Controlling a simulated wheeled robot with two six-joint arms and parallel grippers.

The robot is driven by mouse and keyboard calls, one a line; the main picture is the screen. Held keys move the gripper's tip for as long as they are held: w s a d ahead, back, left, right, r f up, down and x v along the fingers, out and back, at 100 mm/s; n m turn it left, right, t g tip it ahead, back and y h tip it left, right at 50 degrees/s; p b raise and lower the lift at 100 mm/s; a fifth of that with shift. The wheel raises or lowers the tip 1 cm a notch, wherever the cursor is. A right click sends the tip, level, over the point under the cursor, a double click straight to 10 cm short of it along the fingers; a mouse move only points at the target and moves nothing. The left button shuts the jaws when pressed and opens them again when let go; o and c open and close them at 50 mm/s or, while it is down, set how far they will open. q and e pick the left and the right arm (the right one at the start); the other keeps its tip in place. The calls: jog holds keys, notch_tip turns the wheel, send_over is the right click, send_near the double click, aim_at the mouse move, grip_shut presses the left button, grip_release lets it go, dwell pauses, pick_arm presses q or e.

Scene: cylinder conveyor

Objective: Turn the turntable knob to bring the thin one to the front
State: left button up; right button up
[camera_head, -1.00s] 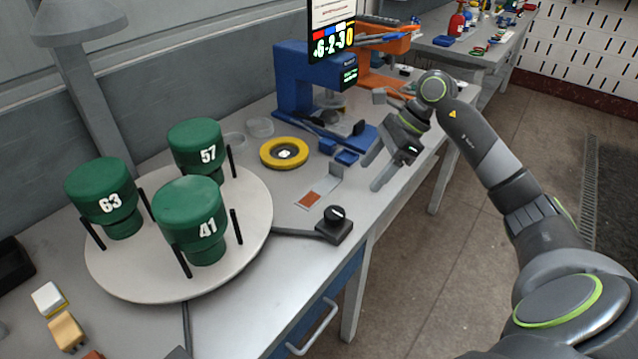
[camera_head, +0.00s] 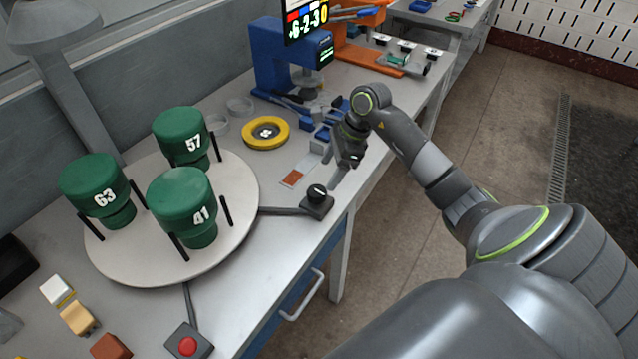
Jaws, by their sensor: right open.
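The round white turntable (camera_head: 139,262) stands on the bench at the left. It carries three green cylinders: one marked 63 (camera_head: 97,189) at the left, one marked 57 (camera_head: 184,137) at the back and one marked 41 (camera_head: 185,203) at the front right. Black posts stand beside them. The black knob (camera_head: 317,196) sits on a small dark box near the bench's front edge, joined to the turntable by a dark bar. My right gripper (camera_head: 334,178) is open, just behind and above the knob, and appears empty. My left gripper is not in view.
A yellow ring (camera_head: 265,133) lies behind the knob. A blue machine (camera_head: 280,58) with a screen and an orange device (camera_head: 372,50) stand at the back. A red button (camera_head: 188,346) and small blocks (camera_head: 78,319) lie at the front left. Open floor is at the right.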

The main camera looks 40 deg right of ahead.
aim_at(318, 190)
jog(key=p+x, duration=0.1)
jog(key=x, duration=0.6)
jog(key=shift+f, duration=0.25)
jog(key=shift+c, duration=0.5)
jog(key=c, duration=0.9)
jog(key=shift+w+f+n+b, duration=0.15)
jog(key=shift+n+b, duration=0.35)
jog(key=shift+b, duration=0.75)
jog(key=o, duration=1)
jog(key=shift+r, duration=0.25)
jog(key=b+v, duration=0.4)
jog(key=v, duration=1.3)
jog(key=shift+w, duration=0.15)
